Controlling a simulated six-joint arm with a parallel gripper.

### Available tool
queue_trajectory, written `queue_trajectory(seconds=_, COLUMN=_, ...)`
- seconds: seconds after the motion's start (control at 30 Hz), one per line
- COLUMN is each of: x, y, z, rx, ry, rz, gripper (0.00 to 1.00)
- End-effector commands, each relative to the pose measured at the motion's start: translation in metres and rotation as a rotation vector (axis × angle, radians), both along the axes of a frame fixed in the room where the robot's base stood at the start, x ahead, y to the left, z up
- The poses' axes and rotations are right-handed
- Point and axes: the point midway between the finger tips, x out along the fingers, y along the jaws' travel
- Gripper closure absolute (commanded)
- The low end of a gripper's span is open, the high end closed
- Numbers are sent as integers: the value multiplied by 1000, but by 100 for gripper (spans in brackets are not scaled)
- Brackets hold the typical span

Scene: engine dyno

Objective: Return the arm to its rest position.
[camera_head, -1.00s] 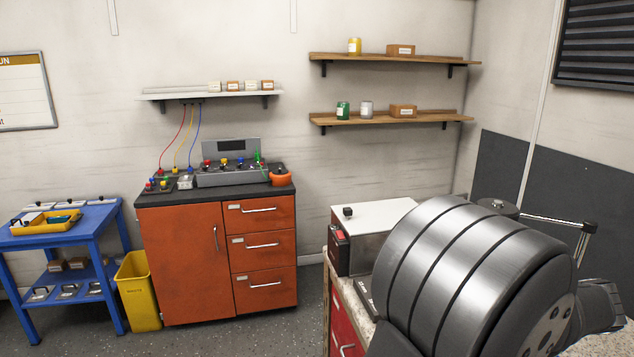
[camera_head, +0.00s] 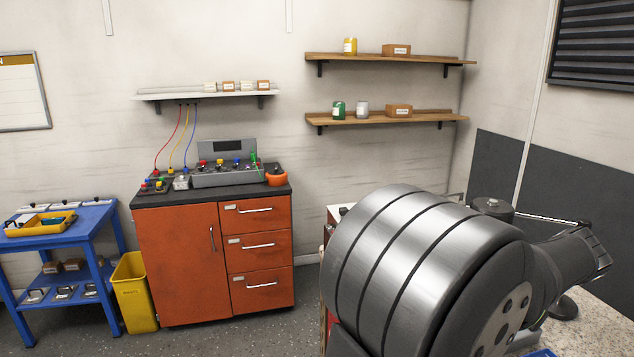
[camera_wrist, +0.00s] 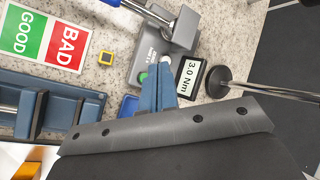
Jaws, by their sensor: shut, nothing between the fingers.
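My gripper (camera_wrist: 160,88) shows in the wrist view with its blue-grey fingers together and nothing between them. It is over a speckled bench top (camera_wrist: 120,42); its height above the bench is hard to tell. In the head view my large metallic arm links fill the lower right, and the gripper's fingers are not visible there.
In the wrist view, near the fingers, are a grey device with a 3.0 Nm display (camera_wrist: 190,77), a round black base with a rod (camera_wrist: 217,82), a GOOD/BAD card (camera_wrist: 42,38) and a blue fixture (camera_wrist: 60,105). An orange cabinet (camera_head: 175,262) stands across the floor.

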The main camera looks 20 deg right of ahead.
Motion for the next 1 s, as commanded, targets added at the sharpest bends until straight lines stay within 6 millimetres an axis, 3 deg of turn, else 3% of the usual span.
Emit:
queue_trajectory(seconds=0.47, x=8, y=31, z=10, rx=-174, ry=318, rz=308, gripper=100)
queue_trajectory(seconds=1.0, x=4, y=48, z=44, rx=-377, ry=687, rz=598, gripper=100)
